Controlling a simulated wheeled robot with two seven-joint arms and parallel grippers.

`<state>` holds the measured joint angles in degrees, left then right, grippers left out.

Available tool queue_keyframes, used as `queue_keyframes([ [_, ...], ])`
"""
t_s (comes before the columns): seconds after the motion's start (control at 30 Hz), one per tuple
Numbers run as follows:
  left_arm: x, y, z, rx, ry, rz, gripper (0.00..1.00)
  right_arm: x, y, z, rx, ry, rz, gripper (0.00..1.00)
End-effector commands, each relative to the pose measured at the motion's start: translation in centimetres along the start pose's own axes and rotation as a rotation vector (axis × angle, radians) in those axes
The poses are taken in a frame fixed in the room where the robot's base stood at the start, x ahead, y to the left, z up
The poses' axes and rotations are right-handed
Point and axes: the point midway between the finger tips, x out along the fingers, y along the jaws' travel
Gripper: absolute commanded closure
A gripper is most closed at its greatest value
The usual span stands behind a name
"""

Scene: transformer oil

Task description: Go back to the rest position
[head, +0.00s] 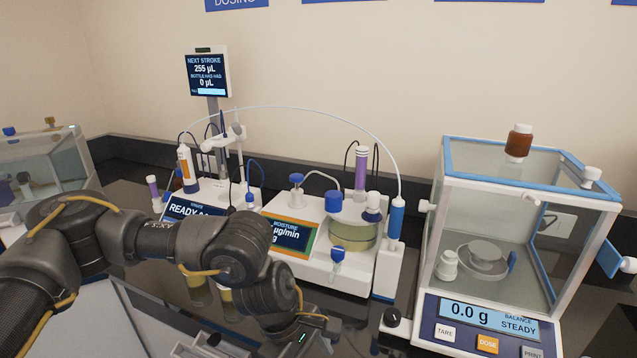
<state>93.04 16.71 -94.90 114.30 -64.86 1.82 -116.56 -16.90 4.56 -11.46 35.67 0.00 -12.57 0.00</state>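My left arm (150,240) comes in from the left and bends downward in front of the bench. Its gripper fingers are below the bottom edge of the head view, so they are hidden. My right arm and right gripper do not show in the head view.
A dosing unit (187,190) with a screen, a moisture titrator (321,267) and a glass-walled balance (476,315) reading 0.0 g stand on the dark bench. A brown bottle (519,143) stands on the balance's top. A clear-walled box (48,168) stands at the far left.

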Motion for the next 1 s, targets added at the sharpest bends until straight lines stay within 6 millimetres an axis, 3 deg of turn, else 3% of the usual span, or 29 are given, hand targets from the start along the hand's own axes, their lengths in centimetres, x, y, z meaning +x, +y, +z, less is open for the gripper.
queue_keyframes([
  [0.1,2.3,0.0,4.2,-0.106,-0.145,0.047,0.28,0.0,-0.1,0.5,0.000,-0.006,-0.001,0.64],
  [0.23,3.6,0.6,10.0,-0.323,-0.374,0.110,0.28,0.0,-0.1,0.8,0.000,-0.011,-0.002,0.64],
  [0.33,3.2,1.5,14.4,-0.593,-0.603,0.147,0.28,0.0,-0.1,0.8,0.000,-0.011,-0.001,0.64],
  [0.4,2.2,2.5,16.3,-0.813,-0.763,0.157,0.28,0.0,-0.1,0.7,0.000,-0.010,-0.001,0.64],
  [0.47,1.1,3.4,17.0,-1.018,-0.895,0.154,0.28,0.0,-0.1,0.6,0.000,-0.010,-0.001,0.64],
  [0.57,-0.5,4.8,16.1,-1.391,-1.102,0.130,0.28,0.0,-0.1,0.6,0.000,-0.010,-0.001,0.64],
  [0.67,-1.4,5.6,13.0,-1.792,-1.291,0.086,0.28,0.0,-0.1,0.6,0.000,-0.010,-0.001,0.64],
  [0.77,-1.1,5.0,8.0,-2.221,-1.455,0.031,0.28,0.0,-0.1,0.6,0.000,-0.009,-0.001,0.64],
  [0.87,0.5,2.6,2.1,-2.668,-1.593,-0.019,0.28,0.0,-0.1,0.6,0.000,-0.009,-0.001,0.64],
  [0.9,1.5,1.0,-0.3,2.594,1.493,0.030,0.28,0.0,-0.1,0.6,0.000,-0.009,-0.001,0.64],
  [1.0,4.3,-4.4,-5.8,2.256,1.189,0.029,0.28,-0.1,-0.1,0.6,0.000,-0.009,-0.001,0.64],
])
